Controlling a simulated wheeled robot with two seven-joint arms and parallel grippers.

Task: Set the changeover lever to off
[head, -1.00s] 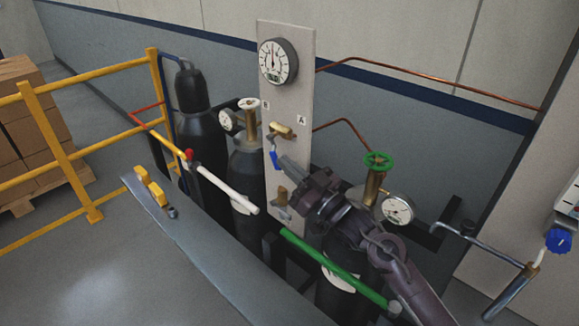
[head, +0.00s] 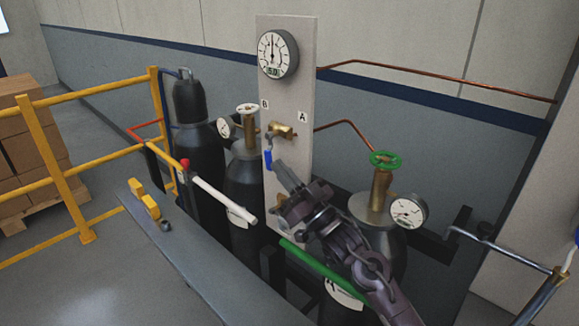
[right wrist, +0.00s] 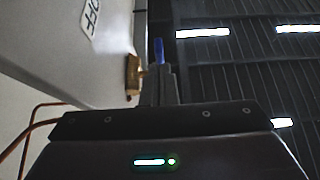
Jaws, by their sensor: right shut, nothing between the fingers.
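The changeover lever has a blue-tipped handle (head: 268,160) and hangs down from a brass valve (head: 283,130) on the upright panel, between the labels B and A. My right gripper (head: 281,168) is shut and empty, with its tips just right of and slightly below the blue handle. I cannot tell whether they touch. In the right wrist view the shut fingers (right wrist: 160,82) point up at the blue handle (right wrist: 159,50), with the brass valve (right wrist: 132,76) to the left. An OFF label (right wrist: 90,17) shows on the panel there. My left gripper is not in view.
A round gauge (head: 277,54) tops the panel (head: 291,95). A dark cylinder with a green handwheel (head: 385,160) and gauge stands right, another with a white handwheel (head: 247,109) left. Yellow railing (head: 70,180) is at left.

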